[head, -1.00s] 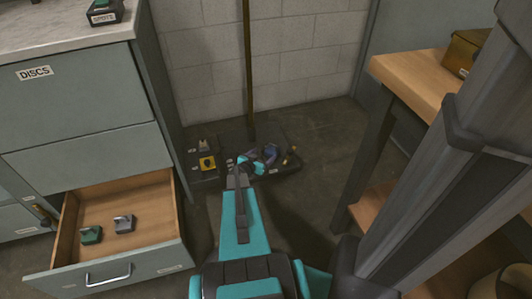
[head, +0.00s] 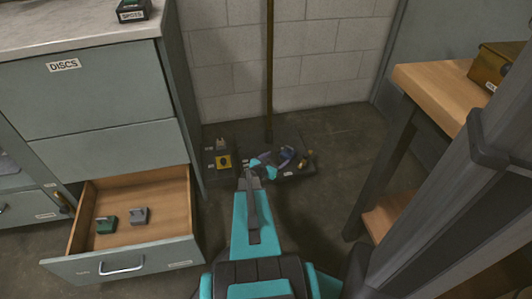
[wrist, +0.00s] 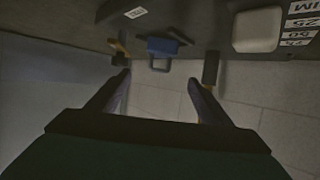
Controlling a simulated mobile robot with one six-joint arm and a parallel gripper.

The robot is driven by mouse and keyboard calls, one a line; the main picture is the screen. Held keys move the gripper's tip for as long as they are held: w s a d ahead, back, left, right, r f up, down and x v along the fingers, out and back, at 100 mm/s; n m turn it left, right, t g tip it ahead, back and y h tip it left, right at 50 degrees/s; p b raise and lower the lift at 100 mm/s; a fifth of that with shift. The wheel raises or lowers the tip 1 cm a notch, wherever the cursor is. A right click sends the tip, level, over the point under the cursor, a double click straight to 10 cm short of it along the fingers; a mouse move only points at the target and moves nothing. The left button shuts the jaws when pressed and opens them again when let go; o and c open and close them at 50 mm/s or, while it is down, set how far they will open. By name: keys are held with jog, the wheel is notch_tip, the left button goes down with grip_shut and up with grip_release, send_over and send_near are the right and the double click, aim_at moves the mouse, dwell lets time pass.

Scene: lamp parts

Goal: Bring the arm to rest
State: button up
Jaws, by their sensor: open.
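My gripper (head: 262,172) is at the end of my teal arm, which reaches forward and down toward the wall in the head view. Its jaws appear in front of a dark low tray (head: 296,174) on the floor. In the wrist view the two fingers (wrist: 158,82) are spread apart with nothing between them.
An open wooden drawer (head: 150,197) at left holds a green block (head: 106,225) and a grey block (head: 140,216). A yellow part (head: 223,161) sits by the wall. A brown pole (head: 269,70) stands there. A wooden bench (head: 440,88) is at right.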

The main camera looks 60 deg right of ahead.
jog(key=w+a+r+n+y+p, duration=0.25)
jog(key=a+r+p, duration=0.35)
jog(key=a+p, duration=0.4)
jog(key=w+a+r+n+g+y+p, duration=0.1)
jog(key=w+a+r+n+y+p, duration=0.15)
jog(key=a+r+p, duration=0.6)
jog(key=w+a+r+n+y+p, duration=0.1)
jog(key=w+a+r+n+p, duration=0.2)
jog(key=a+p, duration=0.75)
jog(key=s+a+r+n+g+y+p, duration=0.1)
jog(key=s+a+r+n+y+p, duration=0.1)
jog(key=a+r+p, duration=0.5)
jog(key=s+a+r+n+g+y+p, duration=0.1)
jog(key=s+a+r+n+y+p, duration=0.2)
jog(key=a, duration=1.6)
jog(key=s+a+r+n+g+y+p, duration=0.1)
jog(key=s+a+r+n+p, duration=0.3)
jog(key=a+r+p, duration=0.6)
jog(key=a+r+n+y, duration=0.1)
jog(key=a+r+n, duration=0.1)
jog(key=a, duration=0.1)
jog(key=shift+s+y+p, duration=0.3)
jog(key=shift+s+p, duration=0.05)
jog(key=shift+r, duration=0.1)
